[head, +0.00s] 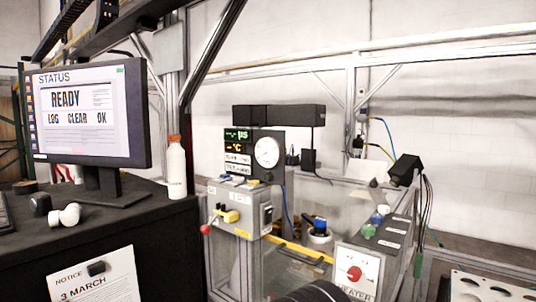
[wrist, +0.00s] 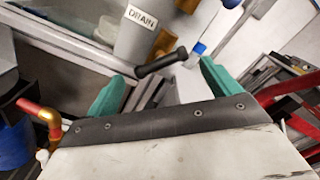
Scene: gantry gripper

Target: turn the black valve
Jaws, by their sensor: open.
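In the wrist view, a black bar-shaped handle (wrist: 162,61), which looks like the black valve, sits slanted beside a grey part with a DRAIN label (wrist: 141,17). My gripper (wrist: 163,74) has two green fingers spread wide apart. The handle shows between and just beyond the fingertips. I see no clear contact, and the exact gap in depth cannot be told. The gripper holds nothing. In the head view I cannot make out the black valve or my gripper.
A red-tipped brass pipe piece (wrist: 40,112) is left of the gripper, and red bars (wrist: 290,95) are at the right. The head view shows a gauge panel (head: 254,155), a red heater knob (head: 354,273), a monitor (head: 88,112) and a white bottle (head: 176,168).

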